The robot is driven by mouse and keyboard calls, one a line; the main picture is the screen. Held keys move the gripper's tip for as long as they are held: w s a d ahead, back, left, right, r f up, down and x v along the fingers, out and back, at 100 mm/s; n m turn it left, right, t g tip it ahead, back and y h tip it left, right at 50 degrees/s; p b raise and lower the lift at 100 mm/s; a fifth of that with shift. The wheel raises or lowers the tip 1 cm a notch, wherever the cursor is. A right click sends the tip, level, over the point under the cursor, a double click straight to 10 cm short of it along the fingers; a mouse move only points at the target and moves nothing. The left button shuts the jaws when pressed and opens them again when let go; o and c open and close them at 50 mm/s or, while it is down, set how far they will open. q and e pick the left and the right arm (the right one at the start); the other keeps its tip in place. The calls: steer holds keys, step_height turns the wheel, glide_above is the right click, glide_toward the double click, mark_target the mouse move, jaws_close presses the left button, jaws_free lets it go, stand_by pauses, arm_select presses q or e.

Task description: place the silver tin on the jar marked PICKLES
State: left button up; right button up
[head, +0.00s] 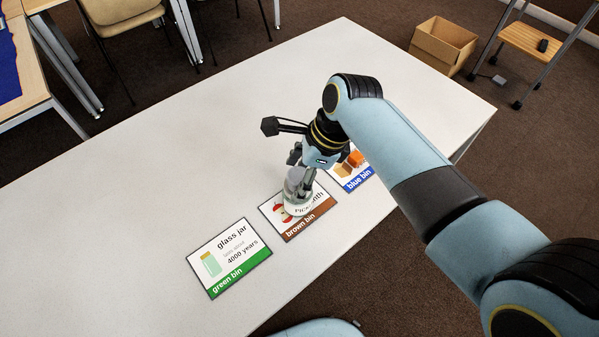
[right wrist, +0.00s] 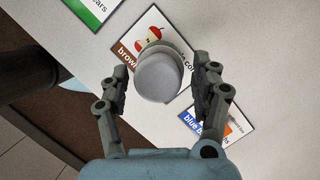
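The silver tin (right wrist: 158,78) is a round grey can, seen from above in the right wrist view between the fingers of my right gripper (right wrist: 163,82). Narrow gaps show on both sides, so the fingers look open around it. In the head view my right gripper (head: 298,178) partly hides the tin. The jar marked PICKLES (head: 301,209) shows part of its label just below, over the brown bin card. Its pale rim (right wrist: 160,45) peeks out behind the tin in the wrist view. The tin appears to rest on the jar; contact is hidden. My left gripper is out of view.
The jar's card, the brown bin card (head: 322,222), lies between the green bin card (head: 229,258) and the blue bin card (head: 358,180) on the white table (head: 130,200). The table's left side is clear. A cardboard box (head: 443,46) stands on the floor beyond.

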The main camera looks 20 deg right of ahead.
steer(key=shift+r, duration=0.1)
steer(key=p+v, duration=0.1)
steer(key=v, duration=1.1)
